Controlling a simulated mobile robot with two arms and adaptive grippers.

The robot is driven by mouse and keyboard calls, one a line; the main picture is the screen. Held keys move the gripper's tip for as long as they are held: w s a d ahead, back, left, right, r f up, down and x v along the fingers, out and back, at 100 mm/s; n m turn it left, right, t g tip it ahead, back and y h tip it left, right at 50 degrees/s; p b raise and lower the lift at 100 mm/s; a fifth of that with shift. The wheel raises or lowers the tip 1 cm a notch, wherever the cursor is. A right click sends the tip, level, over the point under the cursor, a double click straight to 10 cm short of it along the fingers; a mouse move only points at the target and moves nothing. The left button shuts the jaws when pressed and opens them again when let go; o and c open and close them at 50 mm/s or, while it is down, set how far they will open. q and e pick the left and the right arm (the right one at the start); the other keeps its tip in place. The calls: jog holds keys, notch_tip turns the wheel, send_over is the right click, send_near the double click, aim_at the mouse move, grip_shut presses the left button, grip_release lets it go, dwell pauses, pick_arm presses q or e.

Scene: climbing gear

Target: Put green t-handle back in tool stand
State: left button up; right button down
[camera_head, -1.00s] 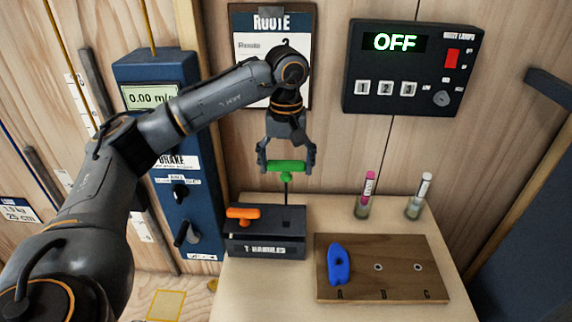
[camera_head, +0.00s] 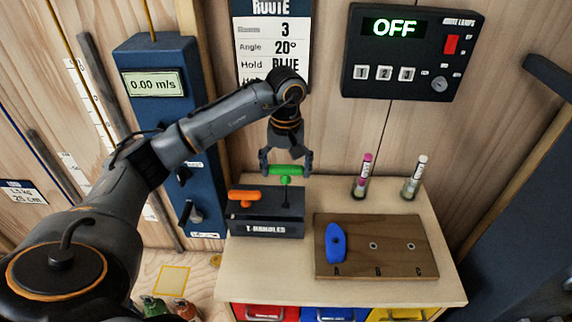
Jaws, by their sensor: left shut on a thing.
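The green t-handle (camera_head: 286,170) is held level between the fingers of my left gripper (camera_head: 286,168), with its thin dark shaft pointing down. The dark tool stand (camera_head: 268,229), labelled T-HANDLES, is on the table below it. The shaft's lower end overlaps the right part of the stand's top, near where the hole is; I cannot tell whether the tip is inside it. An orange t-handle (camera_head: 245,195) sits in the left part of the stand. My right gripper is not in view.
A wooden board (camera_head: 390,265) marked A, B, C holds a blue hold (camera_head: 336,243) at A. A pink-topped vial (camera_head: 363,178) and a white-topped vial (camera_head: 414,179) stand behind it. A blue brake box (camera_head: 160,60) and route sheet (camera_head: 272,40) are near my left arm.

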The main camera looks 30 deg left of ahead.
pick_arm(q)
jog(key=b, duration=0.4)
send_over(286, 202)
notch_tip(286, 202, down, 7)
jog(key=shift+w+a, duration=0.1)
jog(key=shift+w, duration=0.05)
jog(key=shift+f+b, duration=0.9)
jog(key=shift+f, duration=0.45)
jog(key=o, duration=1.2)
notch_tip(286, 202, up, 12)
jog(key=shift+r, duration=0.1)
